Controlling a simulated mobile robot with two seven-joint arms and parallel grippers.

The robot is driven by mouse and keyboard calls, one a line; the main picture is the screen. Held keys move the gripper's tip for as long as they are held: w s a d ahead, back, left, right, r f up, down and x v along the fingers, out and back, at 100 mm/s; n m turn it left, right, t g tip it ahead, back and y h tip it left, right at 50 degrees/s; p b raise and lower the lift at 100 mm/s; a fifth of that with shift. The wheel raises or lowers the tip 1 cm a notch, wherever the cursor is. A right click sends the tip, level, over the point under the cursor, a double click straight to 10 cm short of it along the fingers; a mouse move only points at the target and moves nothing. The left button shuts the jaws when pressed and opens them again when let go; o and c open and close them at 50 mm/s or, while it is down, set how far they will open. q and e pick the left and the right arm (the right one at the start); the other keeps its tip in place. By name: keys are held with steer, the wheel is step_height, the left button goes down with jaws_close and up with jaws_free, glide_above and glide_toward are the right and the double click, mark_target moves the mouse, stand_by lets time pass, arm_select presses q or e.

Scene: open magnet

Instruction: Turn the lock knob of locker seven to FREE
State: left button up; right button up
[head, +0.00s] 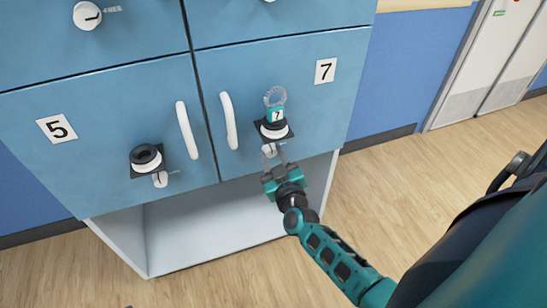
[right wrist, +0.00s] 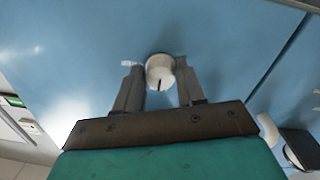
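Locker seven is the blue door with the number plate 7 (head: 325,70). Its small white lock knob (head: 268,150) sits low on the door, below a black-and-white round fitting (head: 273,130). In the right wrist view the knob (right wrist: 160,70) shows a dark mark toward the picture's bottom, and a small white label (right wrist: 130,63) is partly hidden at its left. My right gripper (head: 275,152) is at the knob, its two fingers (right wrist: 160,80) apart on either side of it. Whether they touch it is unclear. My left gripper is out of view.
A teal tag marked 7 with a ring (head: 276,112) is at the round fitting, just above my gripper. White door handles (head: 229,121) stand out to the left. Locker five (head: 57,128) has its own fitting and knob (head: 160,180). An open white compartment (head: 200,228) lies below.

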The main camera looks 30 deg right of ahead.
steer(key=c, duration=0.6)
steer(key=m+p, duration=0.1)
steer(key=m, duration=0.2)
steer(key=shift+r, duration=0.1)
steer(key=m+p, duration=0.1)
steer(key=m, duration=0.2)
steer(key=shift+a+m, duration=0.1)
steer(key=shift+m, duration=0.2)
steer(key=m, duration=0.2)
steer(key=shift+m, duration=0.3)
steer(key=m, duration=0.5)
steer(key=shift+y, duration=0.4)
steer(key=shift+a+m+b, duration=0.1)
steer(key=shift+m+b, duration=0.2)
steer(key=shift+m, duration=1.3)
steer(key=shift+r, duration=0.1)
